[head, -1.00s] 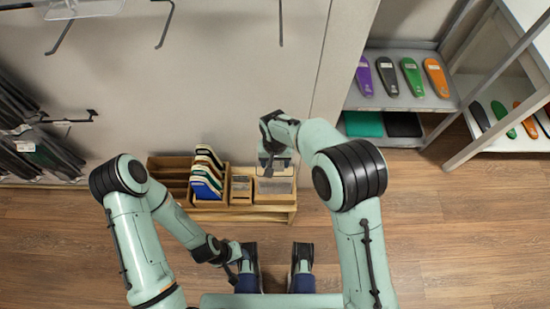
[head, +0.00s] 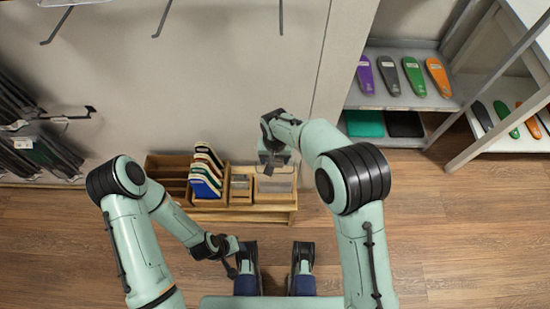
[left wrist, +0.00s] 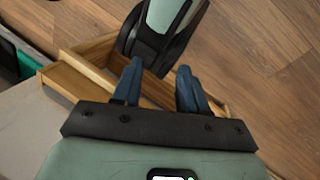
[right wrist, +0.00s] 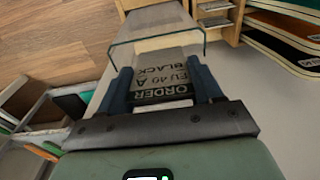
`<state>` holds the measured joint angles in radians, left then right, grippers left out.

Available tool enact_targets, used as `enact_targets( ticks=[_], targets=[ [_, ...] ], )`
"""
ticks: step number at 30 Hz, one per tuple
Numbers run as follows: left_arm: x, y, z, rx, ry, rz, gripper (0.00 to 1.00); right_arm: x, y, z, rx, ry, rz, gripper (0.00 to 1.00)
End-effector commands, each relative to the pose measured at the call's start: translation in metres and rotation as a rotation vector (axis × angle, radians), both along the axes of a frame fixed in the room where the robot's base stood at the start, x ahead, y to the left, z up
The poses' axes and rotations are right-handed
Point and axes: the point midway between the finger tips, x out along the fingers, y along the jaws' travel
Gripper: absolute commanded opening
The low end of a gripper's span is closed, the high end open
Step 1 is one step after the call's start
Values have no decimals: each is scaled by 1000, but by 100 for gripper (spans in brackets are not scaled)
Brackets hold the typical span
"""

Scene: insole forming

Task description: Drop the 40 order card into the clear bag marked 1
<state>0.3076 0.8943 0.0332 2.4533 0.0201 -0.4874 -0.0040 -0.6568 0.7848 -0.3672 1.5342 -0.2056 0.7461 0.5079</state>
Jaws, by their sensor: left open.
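A see-through bag (right wrist: 124,53) shows just beyond the fingers. In the head view, a clear bag (head: 277,186) is below my right gripper (head: 271,157) at the bench's right end. Its mark is not readable. My left gripper (left wrist: 158,82) is open and empty, with wood beyond its fingers.
A wooden bench (head: 240,216) holds an organizer (head: 168,172) with several upright insoles (head: 207,172) and a small wooden box (head: 241,187). A shelf (head: 400,99) with coloured insoles stands at the right. Dark hanging goods (head: 38,145) are at the left. Wooden floor lies open at the right.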

Motion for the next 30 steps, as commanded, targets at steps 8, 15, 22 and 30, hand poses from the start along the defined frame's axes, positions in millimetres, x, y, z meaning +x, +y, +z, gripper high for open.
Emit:
enact_targets(
  ticks=[8, 15, 22, 30],
  targets=[
    [0, 0, -4, 0, 2, -1, 43, -18, -6, -36, -24, 56, -5, 94],
    [0, 0, -4, 0, 2, -1, 43, -19, -6, -36, -29, 63, -2, 94],
    [-4, -2, 0, -4, 10, -4, 43, -19, -6, -22, -28, 59, -1, 94],
    [-23, -10, 18, -28, 61, -26, 43, -14, -5, 42, -12, 23, -2, 94]
  ],
)
